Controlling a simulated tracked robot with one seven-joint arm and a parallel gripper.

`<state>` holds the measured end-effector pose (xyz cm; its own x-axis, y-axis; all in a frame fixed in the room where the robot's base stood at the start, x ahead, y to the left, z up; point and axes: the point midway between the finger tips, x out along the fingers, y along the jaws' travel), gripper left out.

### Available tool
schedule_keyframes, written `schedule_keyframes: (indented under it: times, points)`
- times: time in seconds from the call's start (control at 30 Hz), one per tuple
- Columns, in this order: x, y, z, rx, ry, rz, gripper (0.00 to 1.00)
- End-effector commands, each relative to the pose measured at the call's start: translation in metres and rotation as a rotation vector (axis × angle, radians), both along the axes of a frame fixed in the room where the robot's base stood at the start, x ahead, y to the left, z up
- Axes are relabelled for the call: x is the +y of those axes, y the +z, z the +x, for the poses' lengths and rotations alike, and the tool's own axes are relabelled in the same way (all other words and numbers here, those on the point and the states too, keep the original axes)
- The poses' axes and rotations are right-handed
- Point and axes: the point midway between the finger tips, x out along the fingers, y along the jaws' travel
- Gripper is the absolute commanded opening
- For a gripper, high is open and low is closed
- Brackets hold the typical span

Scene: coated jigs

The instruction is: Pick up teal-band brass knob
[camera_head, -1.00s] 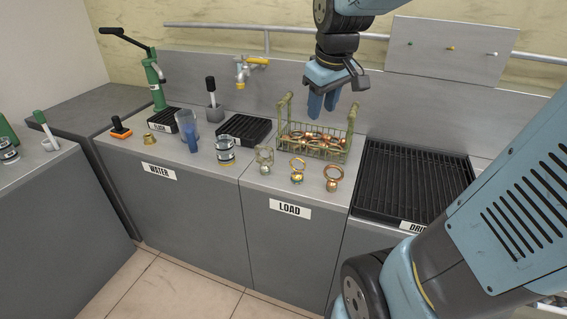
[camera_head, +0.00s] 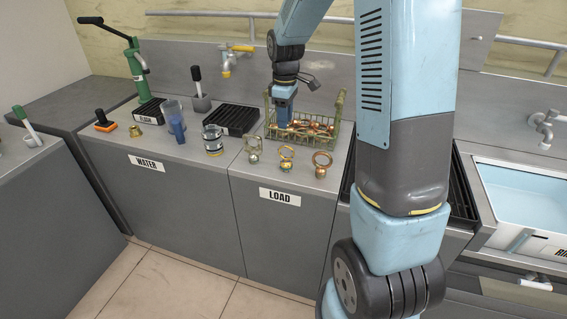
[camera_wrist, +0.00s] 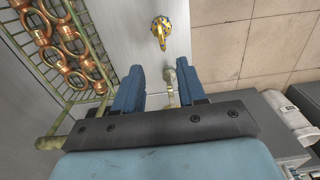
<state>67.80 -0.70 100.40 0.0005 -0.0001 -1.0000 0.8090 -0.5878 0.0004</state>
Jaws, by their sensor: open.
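The brass knob (camera_head: 287,158), an upright gold ring on a ball foot, stands in the middle of a row of three at the counter's front; it seems to be the teal-band one, but its band is too small to make out surely. It also shows at the top of the wrist view (camera_wrist: 160,30). My gripper (camera_head: 283,118) is open and empty, pointing down; in the head view it overlaps the wire basket. In the wrist view its fingers (camera_wrist: 158,85) are short of the brass knob, and a silver-grey knob (camera_wrist: 171,82) shows beyond the gap.
The silver-grey knob (camera_head: 254,149) stands left of the brass one, a copper-coloured knob (camera_head: 322,163) right. The wire basket (camera_head: 330,140), holding several copper rings, stands behind them. A glass jar (camera_head: 212,140) and a black rack (camera_head: 232,118) are farther left. The counter edge is close in front.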

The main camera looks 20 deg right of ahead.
Motion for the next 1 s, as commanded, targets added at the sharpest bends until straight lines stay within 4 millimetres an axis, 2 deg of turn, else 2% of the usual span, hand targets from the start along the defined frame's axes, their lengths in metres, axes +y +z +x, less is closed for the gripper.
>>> schedule_keyframes:
  times: [0.4,0.73,1.0]
  points:
    - [0.0,-0.067,-0.001,0.004,-0.001,0.0,0.4]
    - [-0.001,-0.089,-0.003,0.002,-0.001,0.0,0.4]
    - [-0.002,-0.124,-0.005,0.004,0.0,0.0,0.4]
